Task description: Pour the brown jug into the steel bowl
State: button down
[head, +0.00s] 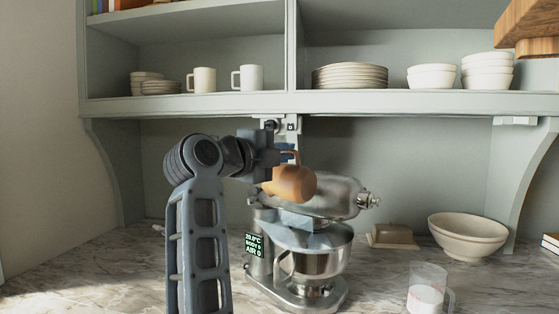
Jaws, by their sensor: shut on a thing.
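The brown jug (291,184) hangs in the middle of the head view, tilted well over onto its side. My gripper (286,154) is shut on it at its upper part, where the handle shows; the fingers are partly hidden. The steel bowl (320,264) sits on the stand mixer below the jug. The jug is in front of the mixer head in the picture, above and a little left of the bowl. I cannot tell whether the jug is directly over the bowl's opening. No stream shows, and the bowl's inside is mostly hidden.
The stand mixer's head (335,195) is close behind the jug. A measuring cup (427,292) with white contents stands at front right. A butter dish (392,237) and cream bowl (468,238) stand behind it. A shelf (400,103) with dishes runs above. The marble counter is clear at left.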

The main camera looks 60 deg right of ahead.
aim_at(301, 172)
dwell(0.3)
jog(key=shift+s+a+f+m+b, duration=0.15)
jog(key=shift+s+f+m+b, duration=0.1)
jog(key=shift+s+m+b, duration=0.45)
jog(key=m+b, duration=0.1)
jog(key=s+m+b, duration=0.1)
jog(key=b, duration=0.1)
jog(key=shift+s+a+f, duration=0.15)
jog(key=shift+s+f, duration=0.05)
jog(key=shift+f, duration=0.05)
jog(key=shift+s+a+f+m+b, duration=0.1)
jog(key=shift+s+m+b, duration=0.45)
jog(key=shift+m+b, duration=0.45)
jog(key=shift+s+m, duration=0.35)
jog(key=shift+m, duration=0.05)
